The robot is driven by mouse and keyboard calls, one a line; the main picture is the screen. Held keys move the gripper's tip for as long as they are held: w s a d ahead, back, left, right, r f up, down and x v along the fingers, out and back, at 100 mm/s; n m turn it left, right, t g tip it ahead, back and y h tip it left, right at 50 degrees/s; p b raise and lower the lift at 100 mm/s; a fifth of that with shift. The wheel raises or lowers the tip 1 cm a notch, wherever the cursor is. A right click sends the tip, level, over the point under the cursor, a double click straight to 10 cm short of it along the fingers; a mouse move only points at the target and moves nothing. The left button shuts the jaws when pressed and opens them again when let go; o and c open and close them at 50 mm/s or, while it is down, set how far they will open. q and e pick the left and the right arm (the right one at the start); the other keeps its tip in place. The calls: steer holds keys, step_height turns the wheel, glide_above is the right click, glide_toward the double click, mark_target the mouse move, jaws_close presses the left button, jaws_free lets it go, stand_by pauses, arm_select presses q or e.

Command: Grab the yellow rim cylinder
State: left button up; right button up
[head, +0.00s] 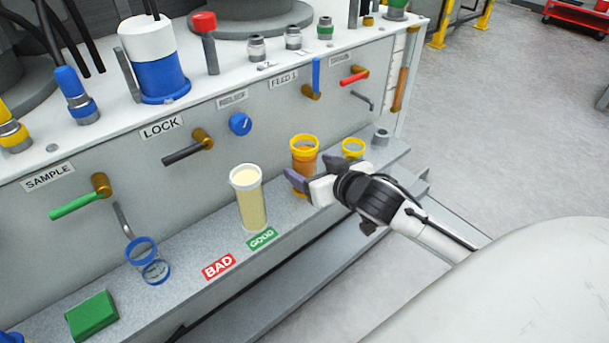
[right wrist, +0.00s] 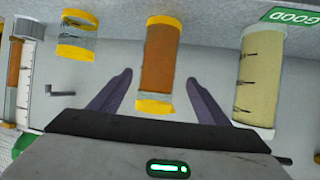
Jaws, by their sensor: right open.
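A cylinder with a yellow rim and orange-brown contents (head: 304,147) stands on the grey ledge of the panel. It also shows in the right wrist view (right wrist: 161,55). A second, clear cylinder with a yellow rim (head: 353,147) stands to its right, partly behind my gripper in the head view; it also shows in the right wrist view (right wrist: 77,38). My right gripper (head: 309,170) is open, with one finger on either side of the orange-brown cylinder in the right wrist view (right wrist: 159,78). I cannot tell whether the fingers touch it. My left gripper is not in view.
A white-rimmed cylinder with pale yellow contents (head: 251,203) stands left of the gripper, behind the green GOOD label (head: 262,238) and red BAD label (head: 218,266). A blue-rimmed clear cylinder (head: 142,247) and green block (head: 92,315) are further left. Valve handles line the panel above.

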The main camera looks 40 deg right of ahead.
steer(key=x, duration=0.3)
steer(key=shift+w+f+b, duration=0.1)
steer(key=shift+b, duration=0.3)
steer(key=b+x, duration=0.1)
steer(key=x, duration=0.1)
steer(key=b+x, duration=0.1)
steer(key=x, duration=0.1)
steer(key=shift+d, duration=0.25)
steer(key=shift+w+f+b, duration=0.2)
steer(key=shift+w+b, duration=0.1)
steer(key=shift+w, duration=0.25)
steer(key=c, duration=1.3)
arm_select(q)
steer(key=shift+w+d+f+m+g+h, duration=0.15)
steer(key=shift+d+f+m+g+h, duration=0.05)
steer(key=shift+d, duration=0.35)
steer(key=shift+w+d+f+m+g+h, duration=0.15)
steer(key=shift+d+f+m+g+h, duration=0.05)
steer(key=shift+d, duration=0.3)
arm_select(e)
steer(key=shift+r, duration=0.1)
steer(key=shift+c, duration=0.6)
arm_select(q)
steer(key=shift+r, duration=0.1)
